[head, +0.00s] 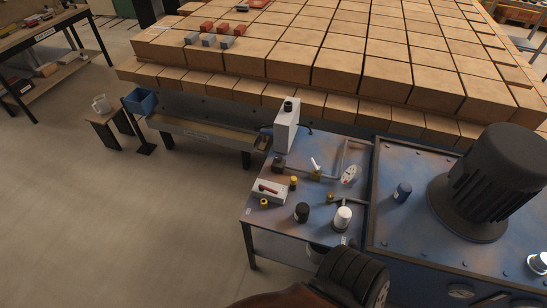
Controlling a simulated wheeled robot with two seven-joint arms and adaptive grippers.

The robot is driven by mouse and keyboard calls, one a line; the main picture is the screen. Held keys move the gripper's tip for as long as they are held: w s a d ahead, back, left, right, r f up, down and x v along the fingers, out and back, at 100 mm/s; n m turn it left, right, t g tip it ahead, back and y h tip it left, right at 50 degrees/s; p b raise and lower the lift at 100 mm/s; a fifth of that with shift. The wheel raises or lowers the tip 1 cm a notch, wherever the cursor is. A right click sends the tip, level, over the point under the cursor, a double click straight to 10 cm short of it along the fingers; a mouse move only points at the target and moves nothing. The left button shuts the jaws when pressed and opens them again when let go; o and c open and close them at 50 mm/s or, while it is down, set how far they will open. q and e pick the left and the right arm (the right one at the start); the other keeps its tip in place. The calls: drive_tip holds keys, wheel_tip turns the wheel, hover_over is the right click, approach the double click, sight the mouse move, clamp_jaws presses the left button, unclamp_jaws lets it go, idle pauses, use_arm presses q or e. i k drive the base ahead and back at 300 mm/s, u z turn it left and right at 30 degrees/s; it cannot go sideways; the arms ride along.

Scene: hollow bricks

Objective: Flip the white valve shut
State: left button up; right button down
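A small valve with a white lever (315,164) sits on a thin pipe run on the blue-grey side table. Its body (316,175) looks brass-coloured. The white lever stands up at a tilt from the body, out of line with the pipe. Neither of my grippers can be seen in the head view, so nothing of mine is seen touching the valve.
A large black motor (485,185) stands right. A dark ribbed object (352,276) is in front.

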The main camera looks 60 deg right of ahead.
sight(316, 170)
drive_tip(key=u, duration=1.25)
drive_tip(key=k, duration=1.35)
drive_tip(key=z, duration=1.55)
